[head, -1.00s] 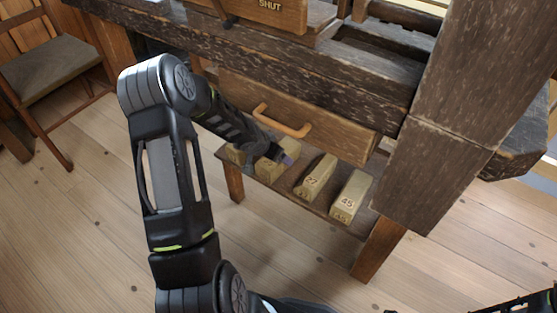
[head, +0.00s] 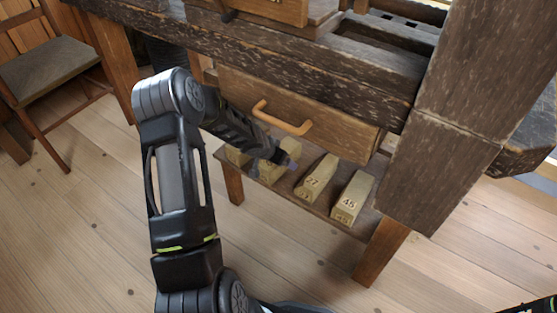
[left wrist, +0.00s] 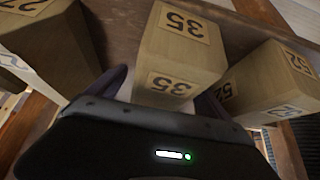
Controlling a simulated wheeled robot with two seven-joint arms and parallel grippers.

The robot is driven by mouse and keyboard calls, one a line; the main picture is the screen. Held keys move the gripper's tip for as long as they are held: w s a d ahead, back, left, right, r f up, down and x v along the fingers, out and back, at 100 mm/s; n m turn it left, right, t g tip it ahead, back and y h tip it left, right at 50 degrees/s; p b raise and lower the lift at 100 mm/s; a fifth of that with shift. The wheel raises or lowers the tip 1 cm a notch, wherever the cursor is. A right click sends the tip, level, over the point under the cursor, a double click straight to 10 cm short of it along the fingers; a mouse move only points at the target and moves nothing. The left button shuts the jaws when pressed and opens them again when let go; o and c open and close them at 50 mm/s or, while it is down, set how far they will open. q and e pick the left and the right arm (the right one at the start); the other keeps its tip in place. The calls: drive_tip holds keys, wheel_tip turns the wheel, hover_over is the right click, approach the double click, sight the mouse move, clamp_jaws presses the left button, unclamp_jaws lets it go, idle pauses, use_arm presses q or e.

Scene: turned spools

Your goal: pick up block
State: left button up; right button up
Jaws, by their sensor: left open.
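Several pale wooden blocks with number labels lie on a low shelf under the bench. The block marked 35 (left wrist: 180,52) is in the middle of the left wrist view. In the head view the block marked 35 (head: 268,174) is partly covered by my left gripper (head: 287,161). My left gripper (left wrist: 162,92) is open, with one purple-grey finger on each side of that block's near end. Contact cannot be told. The block marked 52 (left wrist: 268,80) is on the right and the block marked 27 (left wrist: 45,55) on the left in the wrist view. My right gripper is not shown.
A drawer with an orange handle (head: 282,118) overhangs the shelf (head: 328,211). The blocks marked 27 (head: 316,180) and 45 (head: 351,198) stand to the right. A thick bench leg (head: 440,150) is at the right, a chair (head: 55,75) at the left.

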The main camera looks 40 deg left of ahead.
use_arm(q)
drive_tip(key=shift+c, duration=0.3)
drive_tip(key=c, duration=1.8)
